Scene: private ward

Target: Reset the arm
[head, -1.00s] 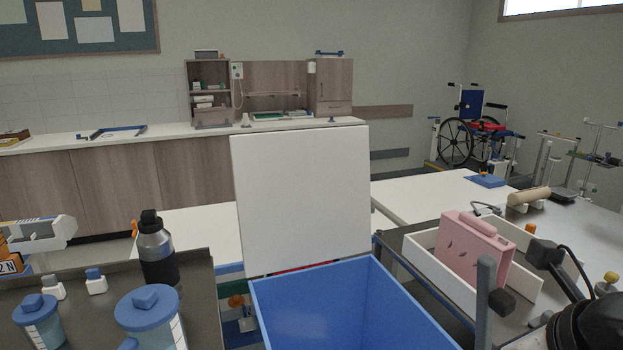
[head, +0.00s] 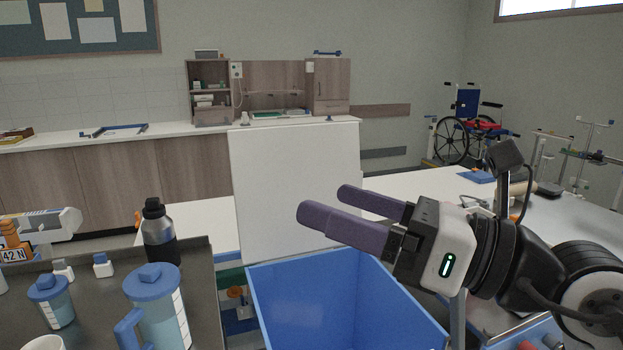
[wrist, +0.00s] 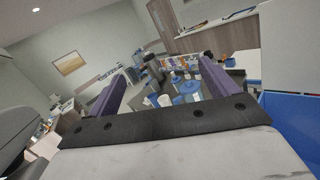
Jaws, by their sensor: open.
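My gripper (head: 322,202) is in the head view, right of centre, above the blue bin. Its two purple fingers point left and are apart, with nothing between them. In the wrist view my gripper (wrist: 160,92) also shows both fingers spread, with the tray of blue-lidded vessels beyond them. My arm comes in from the lower right of the head view and hides part of the right-hand table.
A blue bin (head: 300,300) with a raised white lid (head: 295,190) stands below my gripper. At left, a dark tray (head: 200,270) holds a black-topped bottle (head: 158,235), a blue-lidded jug (head: 155,300) and small containers. A wheelchair (head: 465,130) stands at the back right.

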